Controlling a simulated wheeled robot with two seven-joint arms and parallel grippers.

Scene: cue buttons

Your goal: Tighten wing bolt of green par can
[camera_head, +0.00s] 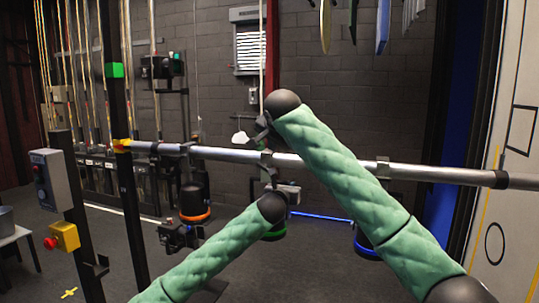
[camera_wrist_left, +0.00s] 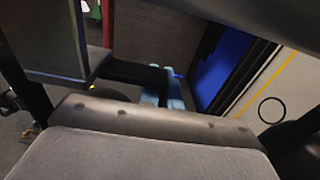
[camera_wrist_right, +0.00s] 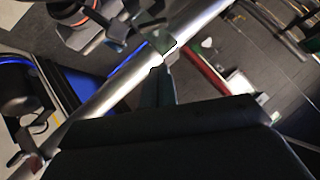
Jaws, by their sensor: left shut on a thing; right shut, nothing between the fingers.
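The green par can, dark with a green ring (camera_head: 275,234), hangs under the silver pipe (camera_head: 225,154) near mid-picture, partly hidden by my left arm. Its clamp (camera_head: 266,160) sits on the pipe and also shows in the right wrist view (camera_wrist_right: 163,42). The wing bolt cannot be made out. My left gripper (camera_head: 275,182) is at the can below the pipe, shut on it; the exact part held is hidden. My right gripper (camera_wrist_right: 164,72) is shut and empty, its tip close to the clamp; in the head view it is mostly hidden behind my right arm.
An orange-ringed par can (camera_head: 195,208) hangs left, and a blue-ringed one (camera_head: 366,245) hangs right, partly behind my right arm. A post with a grey control box (camera_head: 50,180) and a yellow box with red button (camera_head: 62,238) stand at left. Gels (camera_head: 383,25) hang above.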

